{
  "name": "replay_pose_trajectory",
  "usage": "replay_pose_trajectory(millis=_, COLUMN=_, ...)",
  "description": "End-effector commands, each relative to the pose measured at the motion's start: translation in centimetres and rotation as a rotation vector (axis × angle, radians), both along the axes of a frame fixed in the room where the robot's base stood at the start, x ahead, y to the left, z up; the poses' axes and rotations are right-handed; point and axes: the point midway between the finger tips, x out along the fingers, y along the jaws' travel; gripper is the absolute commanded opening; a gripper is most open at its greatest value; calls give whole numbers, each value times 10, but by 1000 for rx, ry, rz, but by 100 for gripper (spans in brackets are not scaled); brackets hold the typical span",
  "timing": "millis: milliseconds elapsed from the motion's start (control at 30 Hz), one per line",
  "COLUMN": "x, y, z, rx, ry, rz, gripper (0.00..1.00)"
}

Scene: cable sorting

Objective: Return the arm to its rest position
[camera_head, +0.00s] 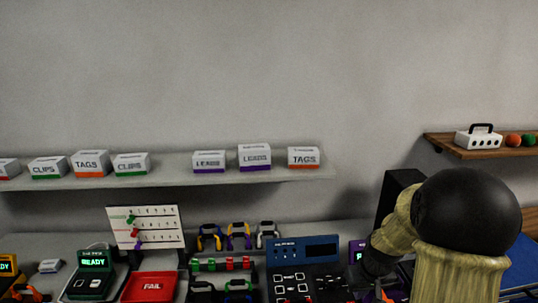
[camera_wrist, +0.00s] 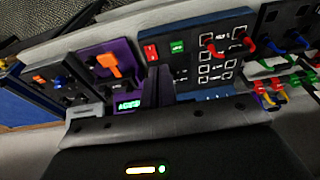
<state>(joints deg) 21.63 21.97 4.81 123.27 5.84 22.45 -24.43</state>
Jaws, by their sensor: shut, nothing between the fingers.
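My arm (camera_head: 450,235), pale with a black rounded joint, reaches down over the right part of the bench in the head view. In the wrist view my gripper (camera_wrist: 158,78) shows as dark fingers close together above the black wrist housing. It is shut and empty. It points toward the bench beside a purple device with a lit green display (camera_wrist: 128,105). In the head view the fingers are hidden or too small to tell.
A blue test panel (camera_head: 300,250) with sockets stands left of my arm. A red FAIL tray (camera_head: 150,286) and a READY device (camera_head: 94,263) stand further left. A shelf (camera_head: 200,178) with labelled boxes runs behind. A wooden shelf (camera_head: 450,149) is at right.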

Motion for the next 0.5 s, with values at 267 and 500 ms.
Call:
replay_pose_trajectory(millis=267, x=-83, y=90, z=32, rx=-6, ry=-1, rz=-9, gripper=0)
replay_pose_trajectory(millis=500, x=-129, y=118, z=37, rx=4, ry=-3, rz=-30, gripper=0)
